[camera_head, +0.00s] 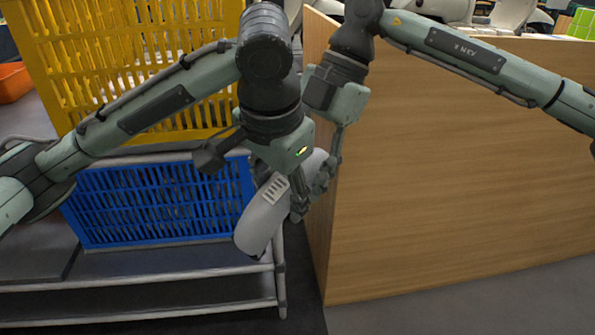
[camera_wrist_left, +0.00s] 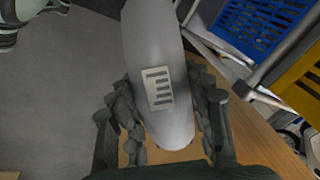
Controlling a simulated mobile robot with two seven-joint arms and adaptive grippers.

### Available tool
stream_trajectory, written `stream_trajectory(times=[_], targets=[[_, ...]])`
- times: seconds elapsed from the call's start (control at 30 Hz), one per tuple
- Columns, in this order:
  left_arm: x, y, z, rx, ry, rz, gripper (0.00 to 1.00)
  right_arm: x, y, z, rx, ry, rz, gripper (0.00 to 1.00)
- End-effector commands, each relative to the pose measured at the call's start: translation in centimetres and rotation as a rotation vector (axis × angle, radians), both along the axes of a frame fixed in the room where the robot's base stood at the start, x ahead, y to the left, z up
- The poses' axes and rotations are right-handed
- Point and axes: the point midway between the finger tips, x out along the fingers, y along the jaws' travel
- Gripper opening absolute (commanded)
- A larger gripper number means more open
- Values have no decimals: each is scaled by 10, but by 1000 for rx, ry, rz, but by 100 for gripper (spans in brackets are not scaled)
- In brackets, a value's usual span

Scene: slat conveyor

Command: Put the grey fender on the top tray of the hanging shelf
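The grey fender (camera_head: 262,222) is a long rounded body with a pale striped label. It hangs tilted in the air in front of the blue crate, its lower end toward the left. My left gripper (camera_head: 299,195) is around it; in the left wrist view the fender (camera_wrist_left: 160,60) lies between the two fingers (camera_wrist_left: 168,118), which press close to its sides. My right gripper (camera_head: 327,172) is beside the fender's upper end, next to the left one. Its fingers are partly hidden, and I cannot tell whether they touch. I cannot pick out a hanging shelf with certainty.
A blue crate (camera_head: 150,205) stands on a low grey rack (camera_head: 150,262), with a yellow crate (camera_head: 120,70) above and behind. A large wooden panel (camera_head: 450,190) fills the right side close to both grippers. An orange bin (camera_head: 12,82) is at the far left.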

Motion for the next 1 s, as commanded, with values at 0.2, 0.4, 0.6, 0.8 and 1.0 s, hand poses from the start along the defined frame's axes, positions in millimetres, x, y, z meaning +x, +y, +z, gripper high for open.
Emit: stream_trajectory(times=[0.2, 0.4, 0.6, 0.8, 1.0], targets=[[-3, -6, 1, -12, 1, -19, 74, 2, 4, 2, 12, -7, -3, 10], [-2, -5, 1, -9, 0, -14, 74, 1, 3, 1, 9, -4, -2, 10], [-3, -4, 12, -8, -5, -13, 74, 0, 3, 1, 7, -2, 0, 10], [-14, -4, 49, -8, -8, -14, 74, 0, 2, 1, 7, -3, -1, 10], [-26, -4, 88, -8, -4, -16, 74, 1, 2, 1, 7, -4, -1, 10]])
